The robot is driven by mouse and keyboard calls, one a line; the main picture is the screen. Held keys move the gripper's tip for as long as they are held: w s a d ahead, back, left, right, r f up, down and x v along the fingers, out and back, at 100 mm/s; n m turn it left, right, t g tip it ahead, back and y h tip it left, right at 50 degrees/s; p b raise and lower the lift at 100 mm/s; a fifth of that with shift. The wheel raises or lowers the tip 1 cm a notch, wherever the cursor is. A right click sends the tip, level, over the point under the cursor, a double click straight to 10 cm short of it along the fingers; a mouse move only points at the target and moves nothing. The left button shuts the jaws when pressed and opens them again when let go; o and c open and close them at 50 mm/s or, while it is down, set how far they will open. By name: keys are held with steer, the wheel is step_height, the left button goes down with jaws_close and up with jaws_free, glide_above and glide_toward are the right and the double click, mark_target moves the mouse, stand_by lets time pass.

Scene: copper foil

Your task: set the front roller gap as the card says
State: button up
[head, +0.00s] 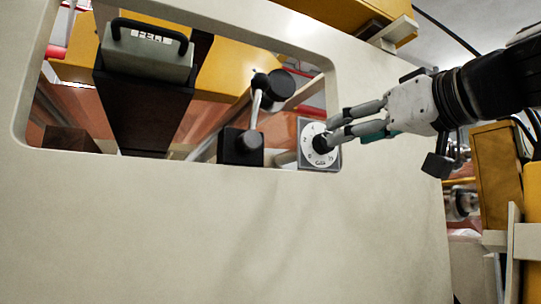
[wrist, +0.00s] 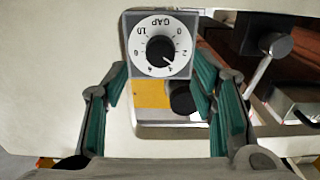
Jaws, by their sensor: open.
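The gap dial (wrist: 136,47) is a white round face marked GAP with numbers from 0 to 10, on a grey plate; it appears upside down in the wrist view. Its black knob (wrist: 160,49) has a small pale mark toward the lower right, seemingly near the 4; the exact reading is too small to tell. The dial also shows in the head view (head: 308,157). My gripper (head: 328,132) is open at the dial, its fingertips partly covering the knob there. In the wrist view the fingers (wrist: 160,72) stand either side of the dial. No card is readable.
A cream panel (head: 200,215) surrounds a window opening. A black-knobbed lever (head: 255,110) stands left of the dial. A grey box marked with partly legible letters (head: 147,55) sits on a dark beam further left. Yellow machine parts (head: 495,175) stand at right.

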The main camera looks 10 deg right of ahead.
mark_target(324, 143)
steer(key=x, duration=0.5)
steer(key=shift+w+a, duration=0.15)
steer(key=shift+w, duration=0.2)
steer(key=c, duration=1.1)
